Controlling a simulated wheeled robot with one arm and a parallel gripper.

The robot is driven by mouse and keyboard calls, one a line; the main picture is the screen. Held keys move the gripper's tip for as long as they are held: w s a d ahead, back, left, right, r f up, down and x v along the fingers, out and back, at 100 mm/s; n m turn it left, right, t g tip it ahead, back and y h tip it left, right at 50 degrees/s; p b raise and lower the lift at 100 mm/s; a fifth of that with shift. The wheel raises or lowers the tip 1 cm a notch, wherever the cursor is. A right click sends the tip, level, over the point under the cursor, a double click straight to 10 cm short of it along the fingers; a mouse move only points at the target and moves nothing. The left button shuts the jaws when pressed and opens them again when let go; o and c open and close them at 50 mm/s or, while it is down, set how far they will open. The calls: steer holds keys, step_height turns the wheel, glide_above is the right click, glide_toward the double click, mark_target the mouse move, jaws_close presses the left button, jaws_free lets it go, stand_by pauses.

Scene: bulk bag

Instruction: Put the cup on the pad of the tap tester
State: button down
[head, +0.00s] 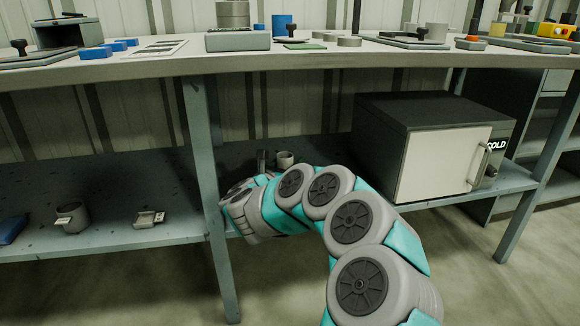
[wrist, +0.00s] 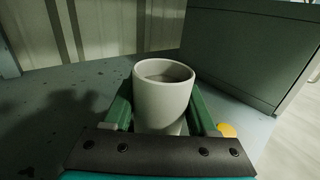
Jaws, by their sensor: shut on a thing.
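The cup (wrist: 163,98) is a plain light grey, open-topped cylinder. It stands upright between the two green fingers of my gripper (wrist: 160,108), which is shut on it. In the head view the cup (head: 285,160) shows small above the lower shelf, behind my arm. My arm hides most of the gripper there. I cannot tell whether the cup's base touches the shelf. Several devices stand on the bench top; I cannot tell for sure which is the tap tester. One grey plate with a black knob (head: 402,40) is at the right of the bench.
A dark box with a pale door marked COLD (head: 440,150) stands on the lower shelf (head: 130,222), right of the cup. A bench leg (head: 208,170) stands left of my gripper. The bench top (head: 130,66) overhangs the shelf. A mug (head: 72,217) is at the left.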

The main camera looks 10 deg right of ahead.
steer(key=shift+f, duration=0.6)
steer(key=shift+f, duration=0.2)
steer(key=shift+c, duration=1)
jaws_free()
steer(key=shift+r, duration=0.1)
steer(key=shift+r, duration=0.25)
steer(key=v, duration=1.2)
steer(key=shift+a+f, duration=0.1)
steer(key=shift+f, duration=0.05)
